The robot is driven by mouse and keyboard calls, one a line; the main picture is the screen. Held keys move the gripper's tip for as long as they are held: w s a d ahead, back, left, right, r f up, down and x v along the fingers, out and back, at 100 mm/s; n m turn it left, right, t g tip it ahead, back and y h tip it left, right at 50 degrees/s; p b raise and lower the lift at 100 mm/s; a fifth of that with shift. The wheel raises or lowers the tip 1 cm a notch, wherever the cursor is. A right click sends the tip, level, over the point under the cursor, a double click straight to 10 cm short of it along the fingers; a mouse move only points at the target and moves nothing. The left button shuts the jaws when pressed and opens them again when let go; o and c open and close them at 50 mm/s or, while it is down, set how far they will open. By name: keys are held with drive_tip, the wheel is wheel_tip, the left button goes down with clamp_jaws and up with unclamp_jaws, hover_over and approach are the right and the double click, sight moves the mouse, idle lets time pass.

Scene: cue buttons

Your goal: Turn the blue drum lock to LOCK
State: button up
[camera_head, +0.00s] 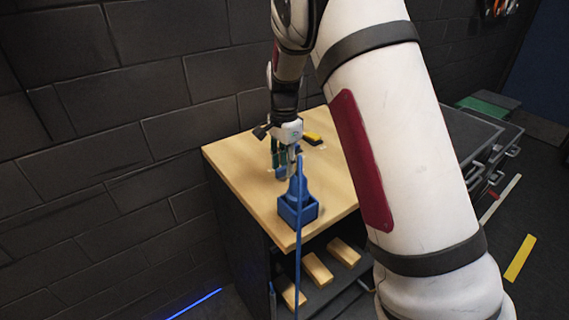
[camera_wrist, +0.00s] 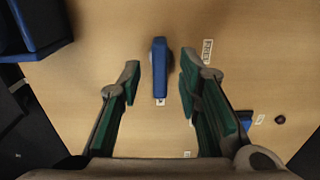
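The blue drum lock (camera_wrist: 159,72) shows in the wrist view as a narrow blue bar on the wooden table top, its long side running up and down the picture. A grey round part shows just beside its upper end. Small printed labels lie to its right and below it; I cannot read them surely. My gripper (camera_wrist: 160,78) is open, with one green-padded finger on each side of the bar and a gap on both sides. In the head view my gripper (camera_head: 284,158) hangs over the table, and a blue part (camera_head: 281,172) shows below it, partly hidden.
A blue box (camera_head: 298,210) stands on the table (camera_head: 245,160) near its front edge; it also shows at upper left in the wrist view (camera_wrist: 40,28). A yellow and black object (camera_head: 312,139) lies behind my gripper. Wooden blocks (camera_head: 317,268) lie on a lower shelf.

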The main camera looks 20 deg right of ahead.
sight(285, 166)
wheel_tip(285, 166, up, 12)
idle(0.4)
drive_tip(key=shift+f, duration=0.1)
drive_tip(key=s+r+n+t+y, duration=0.1)
drive_tip(key=s+r+n, duration=0.35)
drive_tip(key=s, duration=0.45)
drive_tip(key=s+r+n+t, duration=0.25)
drive_tip(key=s+r, duration=0.25)
drive_tip(key=s, duration=0.3)
drive_tip(key=s+f+n+t+h, duration=0.1)
drive_tip(key=s+n, duration=0.6)
drive_tip(key=s, duration=0.9)
drive_tip(key=shift+a+f+n, duration=0.3)
drive_tip(key=shift+a+f, duration=0.1)
drive_tip(key=shift+f, duration=0.5)
drive_tip(key=shift+t, duration=0.25)
